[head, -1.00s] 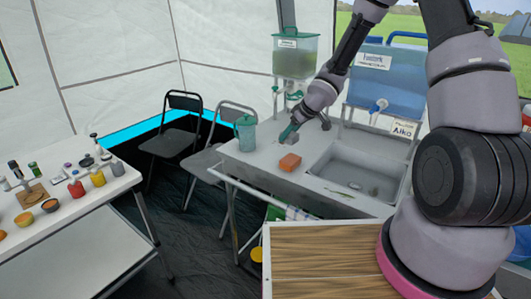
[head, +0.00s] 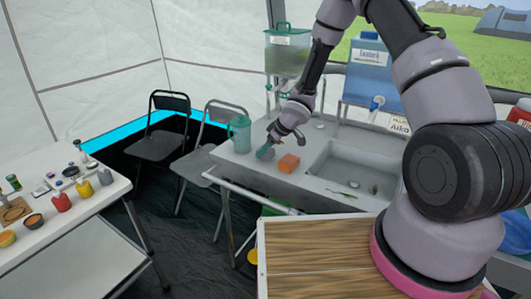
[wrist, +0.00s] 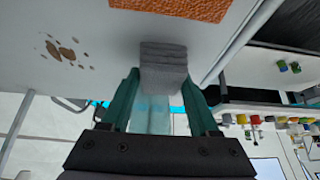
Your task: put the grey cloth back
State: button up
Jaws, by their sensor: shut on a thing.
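My gripper (head: 268,151) is shut on the grey cloth (wrist: 164,54), a small folded pad between the teal fingers (wrist: 162,82). In the head view it is low over the left part of the sink counter (head: 325,190), and the fingers mostly hide the cloth. I cannot tell whether the cloth touches the counter. An orange sponge (head: 289,163) lies just right of my gripper, and it also shows at the top of the wrist view (wrist: 172,8). Brown spots (wrist: 66,50) mark the white surface in the wrist view.
A teal pitcher (head: 240,135) stands left of my gripper, close by. The sink basin (head: 352,172) is to the right. Water containers (head: 288,52) stand at the back. A rail (head: 255,199) runs along the counter front. A wooden-topped table (head: 315,245) is nearer me.

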jog(key=shift+f, duration=0.6)
jog(key=o, duration=1.2)
jog(key=shift+f, duration=0.15)
